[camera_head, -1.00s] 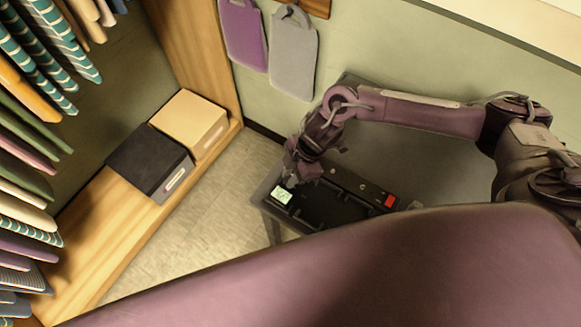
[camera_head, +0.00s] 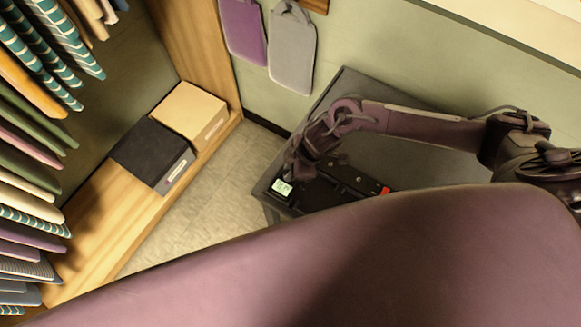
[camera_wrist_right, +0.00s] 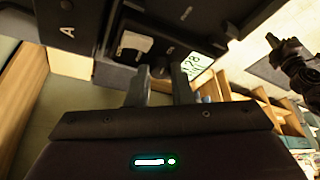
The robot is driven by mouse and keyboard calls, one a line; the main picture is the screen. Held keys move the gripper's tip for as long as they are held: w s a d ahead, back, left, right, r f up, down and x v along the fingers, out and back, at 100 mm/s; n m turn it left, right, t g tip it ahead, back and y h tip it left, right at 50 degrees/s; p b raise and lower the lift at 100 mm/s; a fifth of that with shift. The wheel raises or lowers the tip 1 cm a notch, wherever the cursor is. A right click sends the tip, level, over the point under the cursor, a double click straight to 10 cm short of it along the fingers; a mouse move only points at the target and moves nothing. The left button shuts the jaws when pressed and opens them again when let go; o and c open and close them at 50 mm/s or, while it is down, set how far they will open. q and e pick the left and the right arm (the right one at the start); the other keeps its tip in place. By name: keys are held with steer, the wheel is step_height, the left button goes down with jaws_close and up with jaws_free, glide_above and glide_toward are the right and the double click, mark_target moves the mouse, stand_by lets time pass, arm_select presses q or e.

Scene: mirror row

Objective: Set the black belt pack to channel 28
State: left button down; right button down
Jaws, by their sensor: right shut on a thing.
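The black belt pack (camera_head: 345,180) lies on a dark table, with its lit pale-green display (camera_head: 282,187) at the left end. In the right wrist view the tilted display (camera_wrist_right: 196,65) is partly cut off by a finger; a 28 seems readable on it. My right gripper (camera_head: 294,174) is at the display end of the pack. In the right wrist view its two fingers (camera_wrist_right: 158,85) are shut on a small dark knob (camera_wrist_right: 158,71) on the pack. A dark jointed part at the right of that view may be my left arm (camera_wrist_right: 292,60); its jaws are unclear.
The dark table (camera_head: 425,102) stands against the wall. A black box (camera_head: 150,152) and a tan box (camera_head: 190,112) sit on a wooden shelf at left, below hanging clothes. Two flat boards hang on the wall. A large purple surface hides the table's front.

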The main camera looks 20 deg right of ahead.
steer(key=c, duration=1.5)
jaws_free()
steer(key=shift+c, duration=0.2)
steer(key=w+b+v, duration=0.1)
steer(key=v, duration=0.6)
steer(key=shift+s+r, duration=0.4)
steer(key=shift+s, duration=0.15)
steer(key=shift+d, duration=0.1)
